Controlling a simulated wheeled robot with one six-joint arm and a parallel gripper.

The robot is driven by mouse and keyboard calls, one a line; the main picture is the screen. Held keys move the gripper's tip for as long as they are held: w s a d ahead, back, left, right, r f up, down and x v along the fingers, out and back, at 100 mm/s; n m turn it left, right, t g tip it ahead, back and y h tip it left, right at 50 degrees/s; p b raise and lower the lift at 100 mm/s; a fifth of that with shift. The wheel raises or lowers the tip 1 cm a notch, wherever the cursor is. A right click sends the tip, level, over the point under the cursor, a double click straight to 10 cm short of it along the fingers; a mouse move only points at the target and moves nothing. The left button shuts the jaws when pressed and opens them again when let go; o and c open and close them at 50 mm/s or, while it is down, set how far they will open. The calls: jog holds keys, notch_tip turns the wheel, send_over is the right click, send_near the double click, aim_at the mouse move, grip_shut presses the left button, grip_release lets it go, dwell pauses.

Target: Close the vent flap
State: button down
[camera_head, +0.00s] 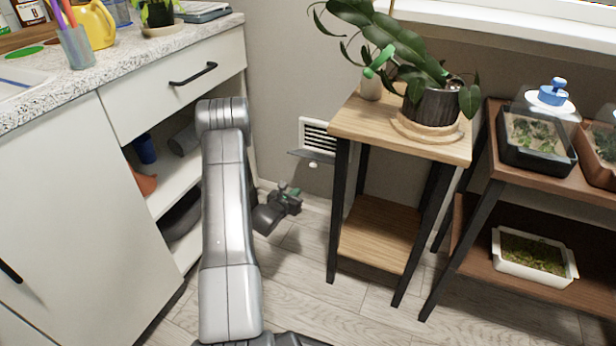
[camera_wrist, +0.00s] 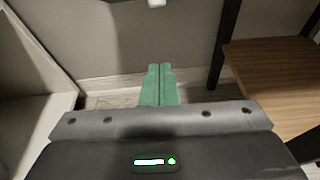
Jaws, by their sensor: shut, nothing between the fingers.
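A white wall vent (camera_head: 318,136) with dark slats is low on the grey wall, between the cabinet and the plant stand. Its flap (camera_head: 311,156) is hinged down and sticks out from the wall below the slats, with a small white knob (camera_head: 313,165) under it. The knob also shows at the top edge of the wrist view (camera_wrist: 156,3). My gripper (camera_head: 293,190) is below the flap and a little left of it, apart from it, low over the floor. In the wrist view its green fingers (camera_wrist: 160,84) are together and empty, pointing towards the wall's baseboard.
A wooden plant stand (camera_head: 400,133) with black legs is just right of the vent. An open-shelved white cabinet (camera_head: 174,88) is on the left. Another shelf (camera_head: 483,209) with trays is at the right. Floor between cabinet and stand is clear.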

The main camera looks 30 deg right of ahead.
jog(key=w+d+b, duration=0.3)
jog(key=w+d, duration=0.4)
jog(key=d, duration=0.1)
jog(key=shift+d+r+b, duration=0.3)
jog(key=shift+d+r, duration=0.05)
jog(key=shift+w+r, duration=0.1)
jog(key=shift+r+g+y+p, duration=0.3)
jog(key=shift+y+p, duration=0.1)
jog(key=shift+p, duration=0.4)
